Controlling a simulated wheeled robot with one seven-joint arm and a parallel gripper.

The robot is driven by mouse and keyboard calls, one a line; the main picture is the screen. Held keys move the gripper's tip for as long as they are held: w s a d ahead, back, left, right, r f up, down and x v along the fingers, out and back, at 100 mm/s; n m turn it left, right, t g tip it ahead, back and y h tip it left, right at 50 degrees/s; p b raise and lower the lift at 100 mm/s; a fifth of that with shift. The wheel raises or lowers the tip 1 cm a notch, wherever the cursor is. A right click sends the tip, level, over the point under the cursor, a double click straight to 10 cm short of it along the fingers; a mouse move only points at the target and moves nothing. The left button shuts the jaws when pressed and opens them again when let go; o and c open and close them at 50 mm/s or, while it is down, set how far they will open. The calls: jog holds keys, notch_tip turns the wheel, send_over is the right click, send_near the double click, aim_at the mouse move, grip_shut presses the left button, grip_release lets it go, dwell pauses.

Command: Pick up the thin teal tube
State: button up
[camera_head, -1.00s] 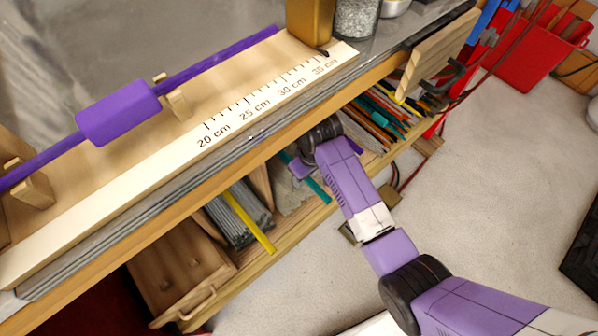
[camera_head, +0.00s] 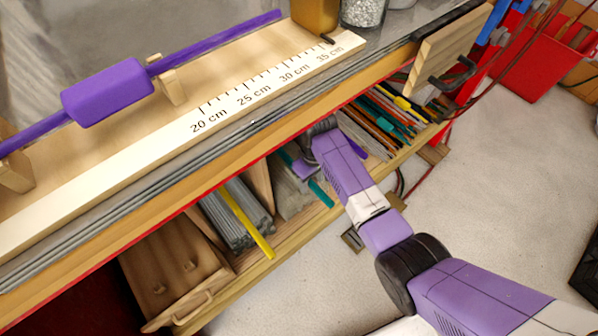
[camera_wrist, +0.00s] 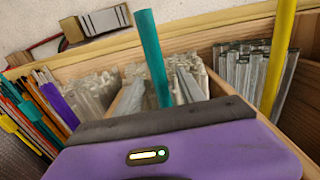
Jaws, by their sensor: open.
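The thin teal tube (camera_head: 320,193) sticks out of the open shelf under the worktop in the head view, partly covered by my gripper (camera_head: 304,168). In the wrist view the teal tube (camera_wrist: 153,58) stands out above a compartment of clear glass rods (camera_wrist: 180,82). Its lower part runs behind the dark front edge of my gripper (camera_wrist: 165,121). My gripper is open and close to the tube. Whether the tube lies between the jaws, or touches one, I cannot tell.
A yellow tube (camera_head: 245,222) rests in a neighbouring compartment with grey rods (camera_head: 232,215). Wooden dividers separate the compartments. Several thin coloured sticks (camera_head: 385,115) lie on the other side. The worktop edge (camera_head: 200,180) overhangs the shelf. Open floor (camera_head: 500,190) lies in front.

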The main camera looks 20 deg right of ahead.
jog(key=shift+f, duration=0.1)
grip_shut()
dwell(0.4)
